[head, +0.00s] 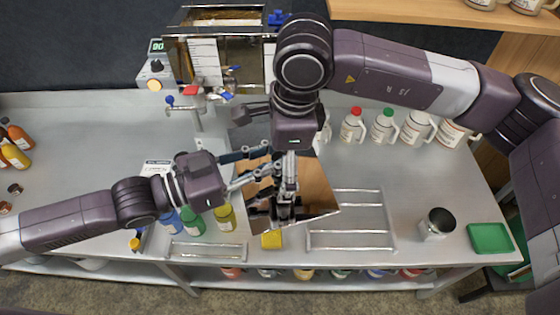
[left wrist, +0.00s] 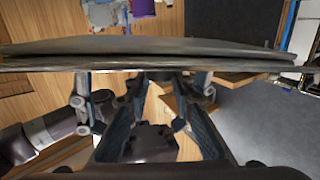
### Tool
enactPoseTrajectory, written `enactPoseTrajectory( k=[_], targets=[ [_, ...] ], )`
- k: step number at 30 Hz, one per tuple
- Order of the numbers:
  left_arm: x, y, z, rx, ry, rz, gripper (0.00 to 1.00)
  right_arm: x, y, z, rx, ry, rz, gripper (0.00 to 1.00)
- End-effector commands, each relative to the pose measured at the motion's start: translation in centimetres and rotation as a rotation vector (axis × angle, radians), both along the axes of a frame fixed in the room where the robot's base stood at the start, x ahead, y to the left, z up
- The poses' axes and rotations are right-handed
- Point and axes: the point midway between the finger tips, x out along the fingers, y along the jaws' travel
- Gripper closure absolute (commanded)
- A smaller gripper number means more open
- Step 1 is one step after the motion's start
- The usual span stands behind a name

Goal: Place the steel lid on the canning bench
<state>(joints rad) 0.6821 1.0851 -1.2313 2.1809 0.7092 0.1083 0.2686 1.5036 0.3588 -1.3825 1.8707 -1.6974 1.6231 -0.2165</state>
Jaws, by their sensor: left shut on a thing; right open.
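The steel lid (head: 318,190) is a mirror-like square plate held over the middle of the steel bench (head: 462,190). My left gripper (head: 262,166) is shut on the lid's left side in the head view. In the left wrist view the lid (left wrist: 150,56) shows nearly edge-on across the left gripper's fingers (left wrist: 145,95). My right gripper (head: 289,178) points down, open, over the lid; whether it touches the lid I cannot tell. The dark shape below its fingers looks like its reflection. The lid hides the bench beneath it.
Wire racks (head: 345,233) lie right of the lid. A steel cup (head: 437,222) and green tray (head: 489,238) stand farther right. Jugs (head: 384,125) line the back. Colored bottles (head: 192,222) stand front left. The evaporator (head: 215,60) is at the back.

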Motion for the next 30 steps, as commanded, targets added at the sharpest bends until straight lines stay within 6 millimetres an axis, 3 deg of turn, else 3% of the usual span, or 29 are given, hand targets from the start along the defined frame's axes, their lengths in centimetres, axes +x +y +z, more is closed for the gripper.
enactPoseTrajectory(
  k=[8,13,30],
  targets=[
    [0.0,0.0,0.0,0.000,0.001,0.000,1.00,0.1,0.0,0.2,0.001,-0.003,-0.002,0.00],
    [0.0,0.0,0.0,0.000,0.001,0.000,1.00,0.0,-0.1,1.3,0.001,-0.005,-0.002,0.00],
    [0.0,0.0,-0.1,0.000,0.002,0.000,1.00,-1.2,-1.2,10.8,0.002,-0.006,-0.002,0.00]
  ],
)
